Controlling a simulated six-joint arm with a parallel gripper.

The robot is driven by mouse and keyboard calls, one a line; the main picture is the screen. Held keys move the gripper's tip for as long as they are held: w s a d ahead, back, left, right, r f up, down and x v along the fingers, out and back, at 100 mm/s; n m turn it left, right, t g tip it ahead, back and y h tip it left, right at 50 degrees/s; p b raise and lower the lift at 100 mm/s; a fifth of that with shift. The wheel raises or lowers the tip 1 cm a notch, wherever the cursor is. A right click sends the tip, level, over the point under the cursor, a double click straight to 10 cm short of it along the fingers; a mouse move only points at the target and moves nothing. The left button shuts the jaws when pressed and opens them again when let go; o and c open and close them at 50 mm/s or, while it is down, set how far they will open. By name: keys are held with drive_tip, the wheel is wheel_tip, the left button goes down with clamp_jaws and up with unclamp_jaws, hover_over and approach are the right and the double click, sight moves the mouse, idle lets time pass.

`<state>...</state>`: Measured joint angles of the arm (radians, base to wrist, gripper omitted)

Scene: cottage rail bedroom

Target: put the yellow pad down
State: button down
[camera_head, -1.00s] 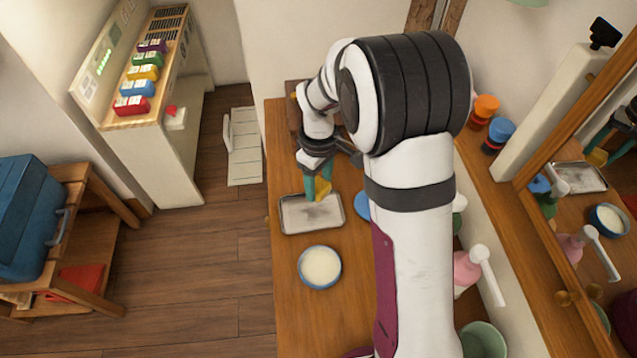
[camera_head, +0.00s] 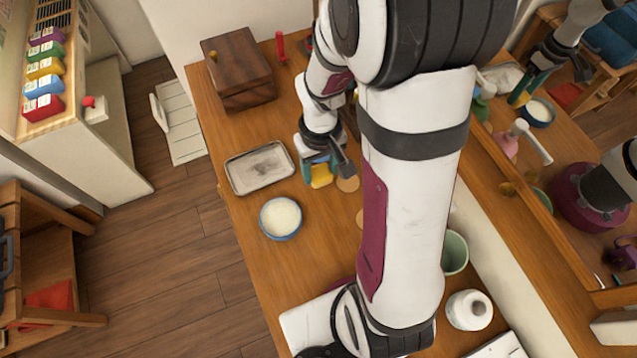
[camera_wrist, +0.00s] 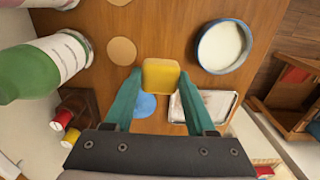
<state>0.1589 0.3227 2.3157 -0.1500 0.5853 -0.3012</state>
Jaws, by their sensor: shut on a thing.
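The yellow pad (camera_head: 321,175) is held between the green fingertips of my gripper (camera_head: 318,163), to the right of the metal tray (camera_head: 236,183) in the head view. In the wrist view the pad (camera_wrist: 160,72) sits between the two fingertips (camera_wrist: 160,88), over the wooden tabletop. The gripper is shut on it. The pad appears to be above the table, but its height is hard to tell. Two pale round discs lie nearby in the wrist view, one (camera_wrist: 121,51) left of the pad and one (camera_wrist: 119,2) at the top edge.
A blue-rimmed bowl (camera_head: 280,218) with white contents stands near the tray. A wooden box (camera_head: 238,65) is at the table's far end. The wrist view shows a green bottle (camera_wrist: 40,68) at left and a blue disc (camera_wrist: 143,105) below the pad.

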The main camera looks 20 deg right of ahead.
sight(320, 193)
wheel_tip(320, 193, down, 7)
drive_tip(key=shift+r, duration=0.15)
drive_tip(key=shift+c, duration=1.1)
unclamp_jaws()
wheel_tip(320, 193, up, 12)
drive_tip(key=shift+a+r, duration=0.1)
drive_tip(key=s+a+r+m+y, duration=0.1)
drive_tip(key=s+a+r+m, duration=0.1)
drive_tip(key=s+a+r, duration=0.2)
drive_tip(key=s+a+r+m, duration=0.3)
drive_tip(key=s+r, duration=0.1)
drive_tip(key=s, duration=0.7)
drive_tip(key=shift+s+a+r+m+y, duration=0.2)
drive_tip(key=shift+a+m+y, duration=0.1)
drive_tip(key=shift+a+y, duration=0.1)
